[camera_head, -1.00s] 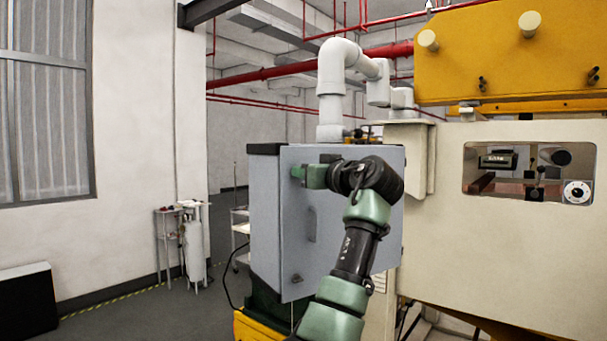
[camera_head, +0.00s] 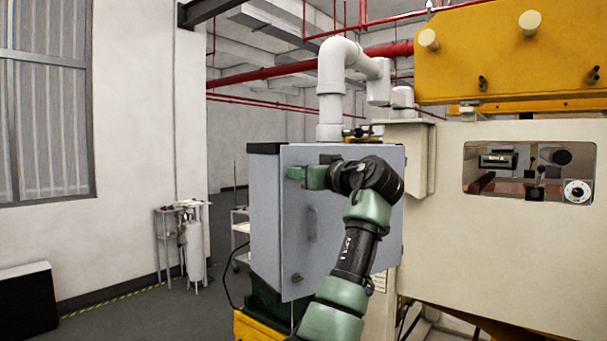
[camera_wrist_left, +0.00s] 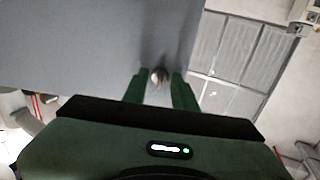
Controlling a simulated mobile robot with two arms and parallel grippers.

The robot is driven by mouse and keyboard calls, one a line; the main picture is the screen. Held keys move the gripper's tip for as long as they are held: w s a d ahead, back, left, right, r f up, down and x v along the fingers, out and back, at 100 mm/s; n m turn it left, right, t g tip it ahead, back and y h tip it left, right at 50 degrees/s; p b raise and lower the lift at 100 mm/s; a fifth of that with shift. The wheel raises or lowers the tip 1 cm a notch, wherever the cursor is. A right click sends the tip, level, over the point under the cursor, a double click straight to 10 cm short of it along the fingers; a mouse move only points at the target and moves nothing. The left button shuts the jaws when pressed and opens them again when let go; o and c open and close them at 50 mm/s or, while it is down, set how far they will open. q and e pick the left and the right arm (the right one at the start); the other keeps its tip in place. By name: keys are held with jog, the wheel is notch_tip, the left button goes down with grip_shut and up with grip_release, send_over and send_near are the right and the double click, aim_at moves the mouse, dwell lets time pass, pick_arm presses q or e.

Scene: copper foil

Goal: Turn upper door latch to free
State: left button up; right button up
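The grey cabinet door (camera_head: 345,242) faces me and looks closed. In the left wrist view, the upper door latch (camera_wrist_left: 158,77) is a small round metal knob on the grey door panel. My left gripper (camera_head: 291,172) is at the upper left of the door. Its two green fingers (camera_wrist_left: 159,84) stand apart on either side of the latch, with a small gap showing on each side. In the head view the gripper hides the upper latch. A lower latch (camera_head: 297,278) shows near the door's bottom left corner. My right gripper is not in view.
A vertical handle (camera_head: 311,224) is on the door between the latches. A large cream machine (camera_head: 500,255) stands close on the right. White pipes (camera_head: 332,95) rise behind the cabinet. Open floor (camera_head: 125,318) lies to the left.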

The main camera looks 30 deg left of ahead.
pick_arm(q)
jog(key=b+v, duration=0.4)
jog(key=v, duration=0.3)
jog(key=shift+s+d, duration=0.15)
jog(key=shift+d, duration=0.2)
